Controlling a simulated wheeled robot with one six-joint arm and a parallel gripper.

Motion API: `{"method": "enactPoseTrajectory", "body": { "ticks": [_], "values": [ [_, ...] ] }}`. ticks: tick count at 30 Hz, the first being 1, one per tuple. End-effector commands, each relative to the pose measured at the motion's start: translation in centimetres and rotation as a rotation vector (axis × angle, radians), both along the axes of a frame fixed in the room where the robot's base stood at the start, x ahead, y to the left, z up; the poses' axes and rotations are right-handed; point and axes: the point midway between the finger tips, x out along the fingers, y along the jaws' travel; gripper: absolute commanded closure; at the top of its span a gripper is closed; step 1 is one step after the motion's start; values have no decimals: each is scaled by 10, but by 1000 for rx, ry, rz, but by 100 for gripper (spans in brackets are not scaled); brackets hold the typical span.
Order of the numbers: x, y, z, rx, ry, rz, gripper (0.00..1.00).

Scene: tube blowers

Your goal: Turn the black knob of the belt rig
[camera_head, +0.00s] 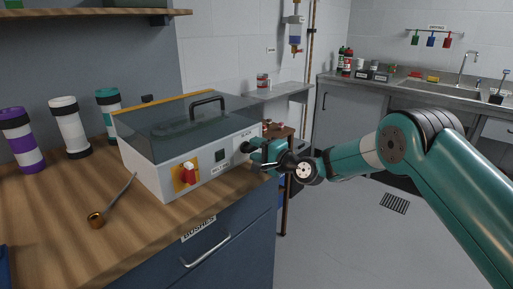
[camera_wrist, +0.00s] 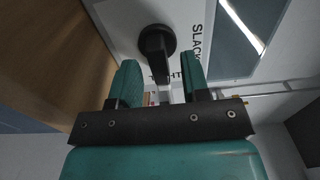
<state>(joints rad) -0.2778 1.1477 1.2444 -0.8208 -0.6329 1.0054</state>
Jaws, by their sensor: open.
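The belt rig is a white box (camera_head: 205,180) with a clear tinted lid and a black handle, standing on the wooden bench. Its black knob (camera_head: 246,148) is on the front panel's right end, partly hidden by my gripper (camera_head: 260,155). In the wrist view the black knob (camera_wrist: 157,40) has a round base and a bar pointing roughly down the picture. My gripper (camera_wrist: 161,68) is open, its two teal fingers either side of the bar's lower end, with visible gaps. "SLACK" lettering shows right of the knob; lettering below is partly hidden.
A red switch on a yellow plate (camera_head: 186,174) is left on the same panel. A brass-ended rod (camera_head: 98,217) lies on the bench in front. Purple (camera_head: 22,140), white (camera_head: 69,128) and teal (camera_head: 107,112) banded cylinders stand left. Open floor lies right of the bench.

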Motion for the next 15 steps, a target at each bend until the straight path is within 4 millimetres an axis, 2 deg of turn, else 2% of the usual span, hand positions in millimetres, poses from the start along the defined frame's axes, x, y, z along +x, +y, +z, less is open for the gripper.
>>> {"method": "enactPoseTrajectory", "body": {
  "ticks": [11,12,15],
  "values": [
    [4,5,0,-1,1,-1,57],
    [4,5,0,-1,1,-1,62],
    [4,4,0,-1,1,-1,85]
  ]
}}
